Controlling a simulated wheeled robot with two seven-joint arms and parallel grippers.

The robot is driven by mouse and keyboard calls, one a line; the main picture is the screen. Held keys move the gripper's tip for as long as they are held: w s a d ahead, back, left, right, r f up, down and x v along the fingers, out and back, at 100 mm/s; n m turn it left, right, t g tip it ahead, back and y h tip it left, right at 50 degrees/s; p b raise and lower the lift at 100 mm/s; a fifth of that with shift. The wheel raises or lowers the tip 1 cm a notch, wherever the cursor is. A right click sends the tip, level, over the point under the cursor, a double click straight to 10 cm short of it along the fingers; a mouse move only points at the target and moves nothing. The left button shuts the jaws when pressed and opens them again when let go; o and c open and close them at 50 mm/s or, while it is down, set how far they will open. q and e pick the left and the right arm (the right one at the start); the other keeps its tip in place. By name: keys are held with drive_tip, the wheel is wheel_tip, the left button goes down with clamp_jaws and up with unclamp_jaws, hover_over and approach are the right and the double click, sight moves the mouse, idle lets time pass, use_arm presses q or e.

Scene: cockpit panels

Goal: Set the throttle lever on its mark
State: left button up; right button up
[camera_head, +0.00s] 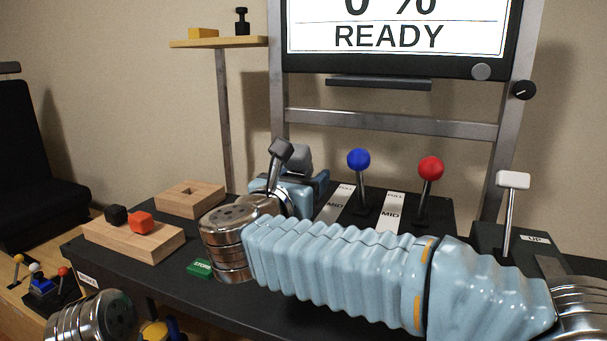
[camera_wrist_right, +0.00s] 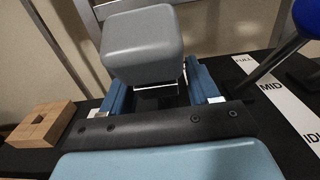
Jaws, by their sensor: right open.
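The throttle lever's grey block-shaped handle (camera_head: 297,158) stands at the left of the lever panel, left of the first white FULL/MID strip. In the right wrist view the handle (camera_wrist_right: 143,48) is large and close, just beyond the fingers and roughly in line with the gap between them. Its shaft is mostly hidden by my gripper. My right gripper (camera_wrist_right: 161,95) is open, with a blue finger on each side. In the head view my right gripper (camera_head: 302,190) is at the handle; contact cannot be told.
A blue-knobbed lever (camera_head: 358,160) and a red-knobbed lever (camera_head: 431,168) stand to the right. A white-topped lever (camera_head: 513,181) is farther right. Wooden blocks (camera_head: 135,240) lie left. The screen (camera_head: 395,30) reads 0 % READY. My right arm covers the panel's front.

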clamp_jaws()
idle(0.4)
